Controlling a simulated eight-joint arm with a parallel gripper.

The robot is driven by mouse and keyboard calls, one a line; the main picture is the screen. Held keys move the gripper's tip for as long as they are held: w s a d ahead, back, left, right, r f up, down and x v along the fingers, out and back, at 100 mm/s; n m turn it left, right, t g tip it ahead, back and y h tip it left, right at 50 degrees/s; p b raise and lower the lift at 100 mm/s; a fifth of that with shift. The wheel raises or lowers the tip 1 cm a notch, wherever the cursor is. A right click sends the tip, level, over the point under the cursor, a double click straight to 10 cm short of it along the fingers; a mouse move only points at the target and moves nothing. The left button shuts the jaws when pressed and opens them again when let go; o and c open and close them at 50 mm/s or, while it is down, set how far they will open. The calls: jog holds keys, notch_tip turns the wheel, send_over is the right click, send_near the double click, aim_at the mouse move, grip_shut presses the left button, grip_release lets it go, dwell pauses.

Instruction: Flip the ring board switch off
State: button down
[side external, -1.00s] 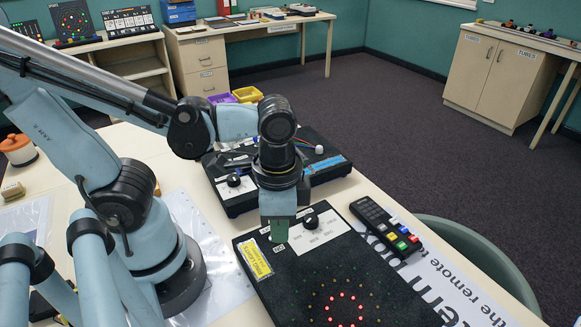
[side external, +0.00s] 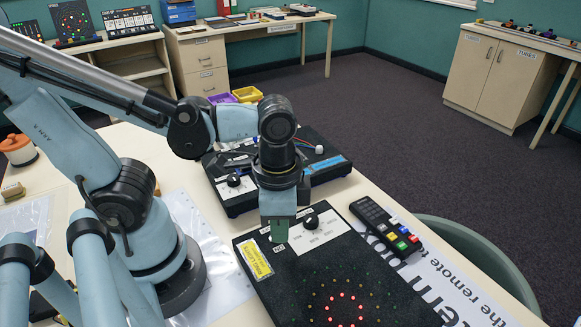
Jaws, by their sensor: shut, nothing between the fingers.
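The ring board (side external: 335,272) is a black board lying on the table, with a ring of lit red LEDs near its front and dimmer green dots around them. A white panel at its back edge carries a black knob (side external: 311,222) and small labels. A yellow label (side external: 255,260) sits at its left edge. My gripper (side external: 279,236) points down at the back left of this panel, fingertips low and close to the board. It is shut and empty. The switch is not clearly seen; my gripper may hide it. I cannot tell whether the fingertips touch it.
A second black board with a knob (side external: 234,181) stands just behind. A black remote with coloured buttons (side external: 387,228) lies right of the ring board. Clear plastic sheets lie on the left.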

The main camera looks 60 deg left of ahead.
aim_at(277, 245)
jog(key=shift+f, duration=1.75)
jog(key=shift+a, duration=0.75)
jog(key=shift+r, duration=0.1)
notch_tip(277, 245, up, 7)
jog(key=shift+d, duration=0.35)
dwell(0.3)
jog(key=w+a+r+n+t, duration=0.2)
jog(key=w+a+n+t, duration=0.4)
jog(key=w, duration=0.3)
jog(key=shift+a+t, duration=0.5)
jog(key=shift+a, duration=0.2)
